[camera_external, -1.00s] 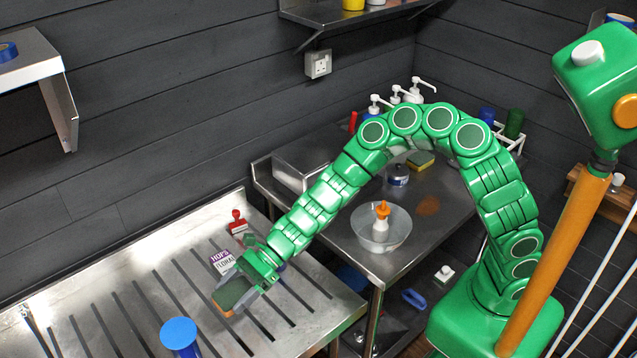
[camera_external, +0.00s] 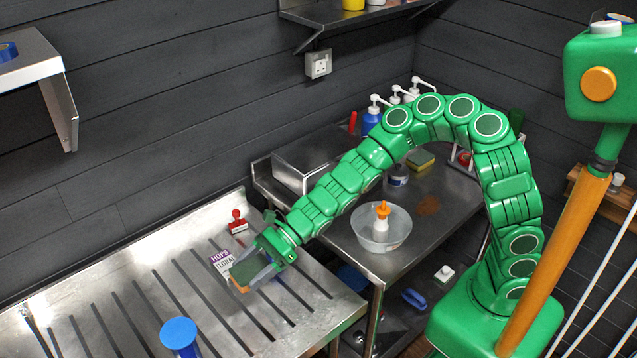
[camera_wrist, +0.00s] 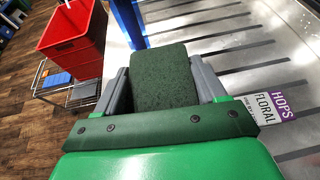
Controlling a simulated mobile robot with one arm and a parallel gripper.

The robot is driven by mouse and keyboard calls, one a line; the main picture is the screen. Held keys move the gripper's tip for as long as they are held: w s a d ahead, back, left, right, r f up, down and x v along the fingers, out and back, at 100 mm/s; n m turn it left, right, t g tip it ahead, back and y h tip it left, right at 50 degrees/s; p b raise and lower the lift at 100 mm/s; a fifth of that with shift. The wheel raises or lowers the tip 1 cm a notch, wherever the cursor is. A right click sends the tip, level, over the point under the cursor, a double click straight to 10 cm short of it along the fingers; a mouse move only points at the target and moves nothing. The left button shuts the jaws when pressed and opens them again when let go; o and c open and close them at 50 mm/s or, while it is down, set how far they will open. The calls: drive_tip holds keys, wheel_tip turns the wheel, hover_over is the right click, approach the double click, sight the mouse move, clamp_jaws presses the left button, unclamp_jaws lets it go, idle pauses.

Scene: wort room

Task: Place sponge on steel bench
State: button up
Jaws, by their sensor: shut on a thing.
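A sponge (camera_external: 240,278) with a dark green scouring face and an orange-brown edge is held between the fingers of my gripper (camera_external: 253,272). In the wrist view the sponge (camera_wrist: 165,78) shows its green face between the two grey fingers of my gripper (camera_wrist: 163,88). It is over the slotted steel worktop (camera_external: 150,265) at the left; whether it touches the slats cannot be told. A plain steel bench (camera_external: 420,225) stands to the right, behind my arm. Another sponge (camera_external: 420,160), yellow and green, lies at the back of that bench.
The bench carries a clear bowl (camera_external: 375,240) with an orange-topped bottle (camera_external: 382,215) and pump bottles (camera_external: 372,115) at the back. On the slotted worktop are a hops label (camera_external: 222,262), a red stamp (camera_external: 237,222) and a blue-topped object (camera_external: 179,335). A red crate (camera_wrist: 72,35) shows in the wrist view.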

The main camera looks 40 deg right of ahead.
drive_tip(key=w+d+r+m+t+h, duration=0.1)
drive_tip(key=w+d+r+m+t, duration=0.1)
drive_tip(key=w+d, duration=0.6)
drive_tip(key=w+d+r+m+t+h, duration=0.2)
drive_tip(key=w+d, duration=0.6)
drive_tip(key=d, duration=0.7)
drive_tip(key=w+d+r+m+t+h, duration=0.2)
drive_tip(key=w+d+r+m+t, duration=0.2)
drive_tip(key=w+d, duration=0.4)
drive_tip(key=shift+w+d+r+m+t, duration=0.15)
drive_tip(key=shift+d+m+t, duration=0.3)
drive_tip(key=shift+d, duration=0.45)
drive_tip(key=shift+w+d+r+m+t, duration=0.15)
drive_tip(key=shift+d+m+t, duration=0.3)
drive_tip(key=shift+d, duration=0.45)
drive_tip(key=w+d+m+h, duration=0.1)
drive_tip(key=d, duration=0.4)
drive_tip(key=w+d+r+m+t+h, duration=0.1)
drive_tip(key=d, duration=0.4)
drive_tip(key=w+d+r+m+h, duration=0.1)
drive_tip(key=d+h, duration=0.1)
drive_tip(key=d, duration=0.3)
drive_tip(key=shift+d+r+m+t, duration=0.25)
drive_tip(key=shift+d+m+t, duration=0.05)
drive_tip(key=shift+t, duration=0.1)
drive_tip(key=shift+d, duration=0.25)
